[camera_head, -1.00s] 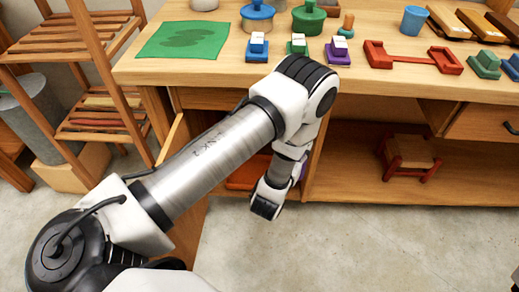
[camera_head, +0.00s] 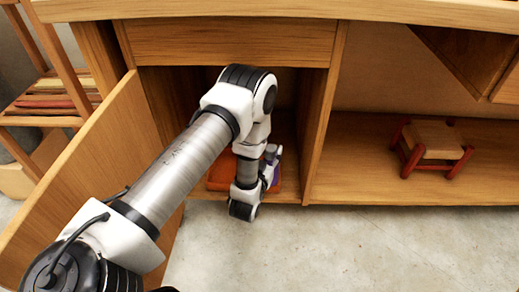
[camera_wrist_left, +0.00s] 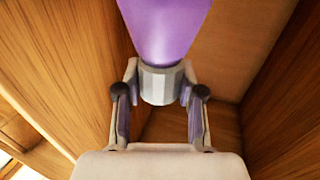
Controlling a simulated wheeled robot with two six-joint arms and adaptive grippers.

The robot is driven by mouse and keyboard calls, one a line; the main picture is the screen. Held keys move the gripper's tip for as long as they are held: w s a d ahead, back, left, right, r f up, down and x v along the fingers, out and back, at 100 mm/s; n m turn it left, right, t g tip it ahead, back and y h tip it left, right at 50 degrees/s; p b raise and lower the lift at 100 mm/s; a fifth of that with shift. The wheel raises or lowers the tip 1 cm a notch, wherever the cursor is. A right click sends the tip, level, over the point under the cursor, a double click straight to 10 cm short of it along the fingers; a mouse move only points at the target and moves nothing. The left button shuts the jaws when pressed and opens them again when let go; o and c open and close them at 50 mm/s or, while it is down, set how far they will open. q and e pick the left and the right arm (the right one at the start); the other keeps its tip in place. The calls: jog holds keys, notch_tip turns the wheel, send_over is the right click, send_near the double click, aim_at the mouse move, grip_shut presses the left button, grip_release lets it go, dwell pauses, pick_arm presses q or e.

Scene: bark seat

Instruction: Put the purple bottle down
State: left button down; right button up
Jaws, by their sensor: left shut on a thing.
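The purple bottle (camera_wrist_left: 165,30) fills the top middle of the left wrist view, with its grey neck or cap (camera_wrist_left: 160,85) toward me. My left gripper (camera_wrist_left: 160,95) is shut on it, one finger on each side of the grey part. In the head view my left gripper (camera_head: 272,158) is at the cabinet opening, partly hidden by its own wrist. Only a small purple patch shows there. I cannot tell whether the bottle touches any surface. My right gripper is not in view.
The open cabinet compartment has wooden side walls (camera_head: 318,115) close around the arm. An orange thing (camera_head: 222,172) lies on its floor. An open door (camera_head: 85,165) stands left of the arm. A small red-legged stool (camera_head: 435,145) sits on the right shelf.

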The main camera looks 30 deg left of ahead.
pick_arm(q)
jog(key=w+a+f+b, duration=0.4)
jog(key=a+b, duration=0.1)
jog(key=a, duration=0.1)
jog(key=shift+w+a, duration=0.15)
jog(key=c, duration=1.1)
grip_release()
jog(key=shift+f, duration=0.3)
jog(key=shift+c, duration=0.2)
jog(key=o, duration=0.4)
jog(key=shift+r, duration=0.1)
